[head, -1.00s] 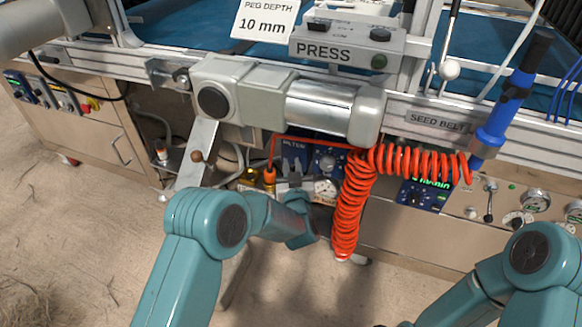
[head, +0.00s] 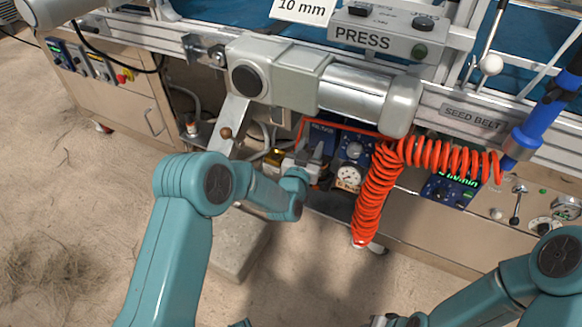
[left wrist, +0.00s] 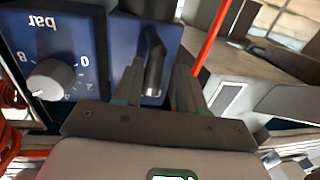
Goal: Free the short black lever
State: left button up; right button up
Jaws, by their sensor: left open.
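The short black lever (left wrist: 154,62) is on the face of a small blue box (left wrist: 174,38) in the left wrist view. It points down and has a bent upper end. My left gripper (left wrist: 158,84) is open, with one finger on each side of the lever in that picture; I cannot tell whether they touch it. In the head view my left gripper (head: 307,152) is at the blue filter box (head: 322,130), below the press cylinder, and hides the lever there. A thin red tube (left wrist: 208,50) runs just right of the fingers in the wrist view.
A blue regulator with a grey knob (left wrist: 50,80) stands left of the lever in the wrist view. A coiled orange-red hose (head: 374,195) hangs right of my left gripper. The grey press cylinder (head: 355,95) is overhead. The floor in front is open.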

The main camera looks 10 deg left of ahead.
pick_arm(q)
jog(key=a+m+h, duration=0.1)
jog(key=w+m+h+p, duration=0.1)
jog(key=h, duration=0.1)
jog(key=shift+a+r+g+h, duration=0.1)
jog(key=shift+a+g+h, duration=0.2)
jog(key=shift+a+g, duration=0.1)
jog(key=p+v, duration=0.4)
jog(key=v, duration=1.2)
jog(key=s+d+r+m+g+h+p, duration=0.1)
jog(key=d+r+p, duration=0.1)
jog(key=r+p, duration=0.8)
jog(key=s+d+r+g+p, duration=0.2)
jog(key=r+p, duration=0.6)
jog(key=p, duration=0.3)
jog(key=s+d+n+g+p, duration=0.1)
jog(key=s+d+g+p, duration=0.2)
jog(key=s+g+p, duration=0.2)
jog(key=shift+s+f+g+p, duration=0.25)
jog(key=shift+s+g+p, duration=0.15)
jog(key=shift+s+p, duration=1)
